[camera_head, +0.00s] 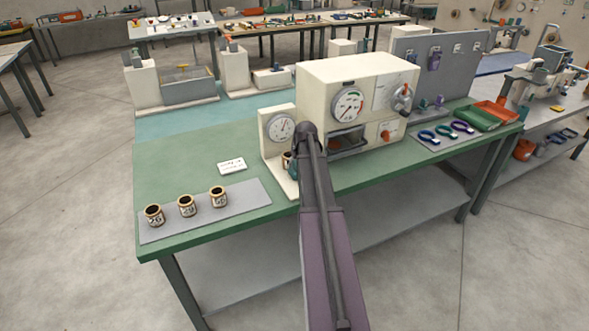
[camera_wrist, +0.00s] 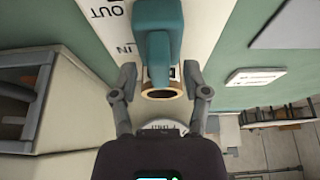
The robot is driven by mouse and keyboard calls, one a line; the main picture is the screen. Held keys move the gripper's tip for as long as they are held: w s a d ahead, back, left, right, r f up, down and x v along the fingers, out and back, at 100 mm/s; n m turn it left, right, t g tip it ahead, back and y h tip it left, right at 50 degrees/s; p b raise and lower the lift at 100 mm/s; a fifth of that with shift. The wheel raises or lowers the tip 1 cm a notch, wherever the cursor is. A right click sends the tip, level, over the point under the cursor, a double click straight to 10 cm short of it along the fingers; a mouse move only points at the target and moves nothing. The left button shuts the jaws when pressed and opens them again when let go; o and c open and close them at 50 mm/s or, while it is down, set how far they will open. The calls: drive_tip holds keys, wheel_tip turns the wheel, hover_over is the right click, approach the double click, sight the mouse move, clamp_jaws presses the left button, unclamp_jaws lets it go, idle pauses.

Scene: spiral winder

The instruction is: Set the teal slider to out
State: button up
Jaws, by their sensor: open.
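The teal slider (camera_wrist: 160,45) stands on a white plate (camera_wrist: 113,28) in the wrist view. The black words OUT and IN are printed on the plate to its left, OUT higher in the picture and IN lower. I cannot tell which word the slider is set to. My gripper (camera_wrist: 160,76) is open, with one finger on each side of the slider's lower end. I see no clear contact. A small jar with a dark round mouth (camera_wrist: 161,94) shows just below the slider, between the fingers. In the head view my arm hides most of this spot.
A cream gauge unit (camera_head: 278,122) and a larger cream machine with a dial (camera_head: 358,80) stand on the green table (camera_head: 165,165). Several labelled jars stand on a grey mat (camera_head: 245,196) at the left. A white card (camera_head: 232,166) lies behind them. Red and green trays are at the right.

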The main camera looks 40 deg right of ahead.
drive_tip(key=shift+w+f, duration=0.15)
drive_tip(key=shift+f, duration=0.2)
clamp_jaws()
drive_tip(key=shift+s+a, duration=0.25)
drive_tip(key=shift+s, duration=0.8)
drive_tip(key=shift+s+a, duration=0.2)
drive_tip(key=shift+s, duration=0.8)
drive_tip(key=shift+s+a, duration=0.25)
drive_tip(key=shift+s, duration=0.8)
unclamp_jaws()
drive_tip(key=shift+r, duration=0.1)
